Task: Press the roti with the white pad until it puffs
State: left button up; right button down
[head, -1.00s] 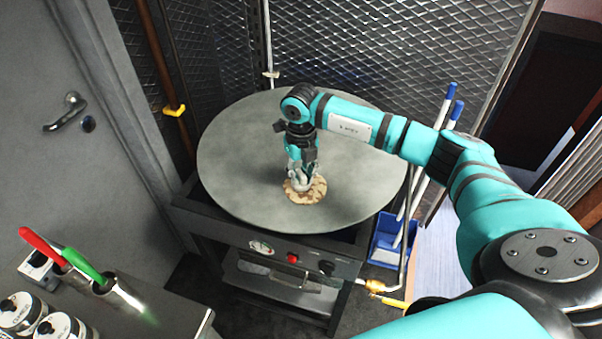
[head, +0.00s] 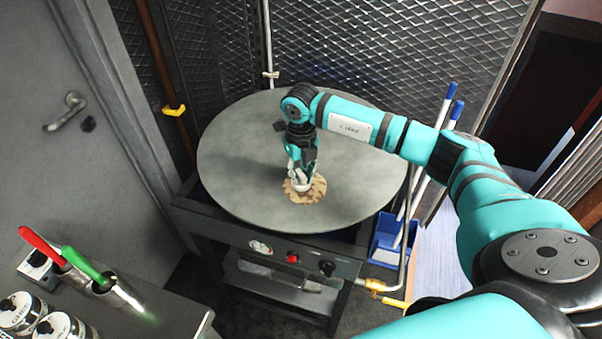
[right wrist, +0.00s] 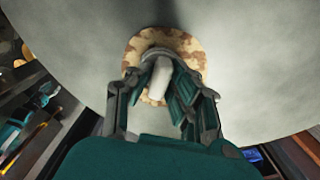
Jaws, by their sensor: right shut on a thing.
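The browned roti (head: 315,190) lies flat on the large round grey griddle (head: 235,165), near its front middle. It also shows in the right wrist view (right wrist: 190,45). My right gripper (head: 301,172) points down over the roti and is shut on the white pad (head: 297,186), whose white grip (right wrist: 158,80) stands between the fingers in the right wrist view. The pad appears to be on the roti's top, covering its middle; whether it presses firmly I cannot tell. The roti looks flat at its visible edges. My left gripper is not in view.
The griddle sits on a dark stand with knobs and a red button (head: 292,257). A counter at lower left holds red-handled (head: 42,247) and green-handled (head: 84,264) tools and jars (head: 62,328). A blue bin (head: 388,252) stands right of the stand. Mesh walls close off the back.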

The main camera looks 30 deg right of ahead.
jog(key=shift+r+p, duration=2.25)
jog(key=shift+r, duration=1.25)
jog(key=shift+f, duration=0.15)
jog(key=shift+s+d+f+b, duration=0.3)
jog(key=shift+f+b, duration=0.4)
jog(key=shift+f, duration=0.25)
jog(key=shift+s+d+f+b, duration=0.3)
jog(key=shift+f+b, duration=0.4)
jog(key=shift+f, duration=0.3)
jog(key=shift+s+d+f+b, duration=0.2)
jog(key=shift+s+f+b, duration=0.1)
jog(key=shift+f+b, duration=0.55)
jog(key=shift+s+f+b, duration=0.1)
jog(key=shift+f+b, duration=0.25)
jog(key=shift+f, duration=0.3)
